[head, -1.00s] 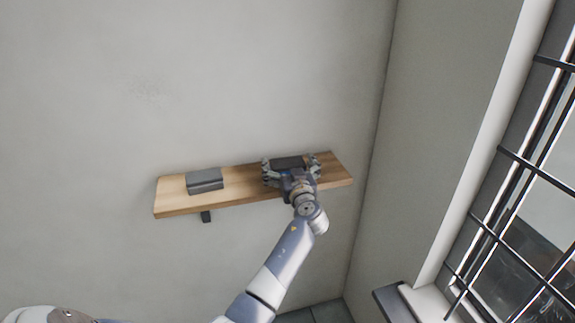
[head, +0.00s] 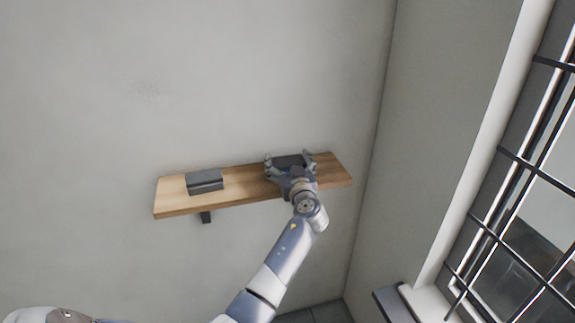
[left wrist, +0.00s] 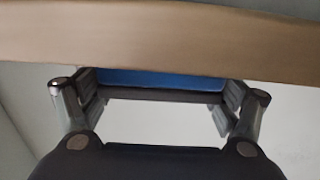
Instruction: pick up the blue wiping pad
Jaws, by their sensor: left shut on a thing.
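The wiping pad (head: 288,161) lies on the right part of the wooden shelf (head: 240,187); from above it looks like a dark grey block. In the left wrist view it shows a blue band (left wrist: 165,81) next to a dark strip, partly hidden by the shelf edge. My left gripper (head: 289,159) reaches over the shelf from the front. Its two fingers are shut on the pad's two ends, as the left wrist view also shows (left wrist: 160,92). I cannot see a gap between pad and shelf. My right gripper is not in view.
A second dark grey block (head: 205,181) sits on the shelf's left part, clear of my gripper. The back wall (head: 150,90) stands behind the shelf and a side wall is close to its right end. A barred window (head: 520,190) is at far right.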

